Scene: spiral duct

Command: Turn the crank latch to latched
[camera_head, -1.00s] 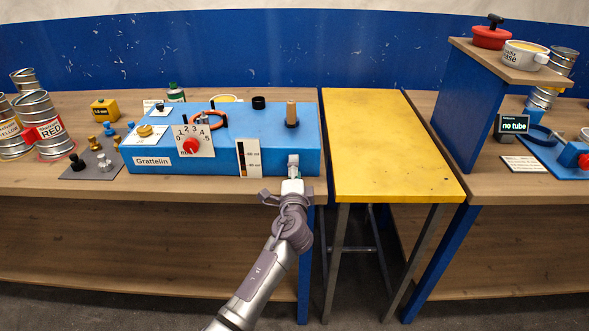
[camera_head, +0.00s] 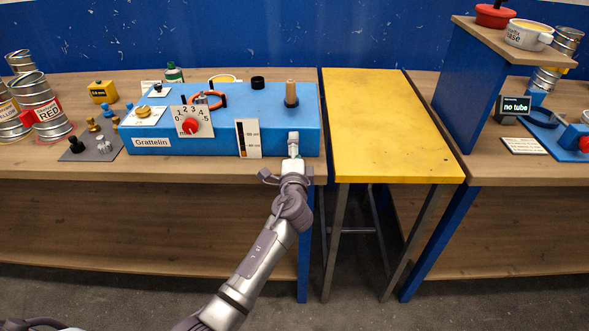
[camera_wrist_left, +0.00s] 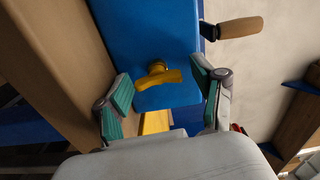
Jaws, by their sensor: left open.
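The yellow handle (camera_wrist_left: 160,76), which looks like the crank latch, sticks out of a blue face of the Grattelin box (camera_wrist_left: 150,30) in the left wrist view. My right gripper is out of view.
A wooden peg-like handle (camera_head: 291,93) stands on the box top, near the left gripper; it also shows in the wrist view (camera_wrist_left: 241,28). A red dial (camera_head: 190,125) and a gauge (camera_head: 248,138) are on the front. The yellow table (camera_head: 385,125) to the right is bare.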

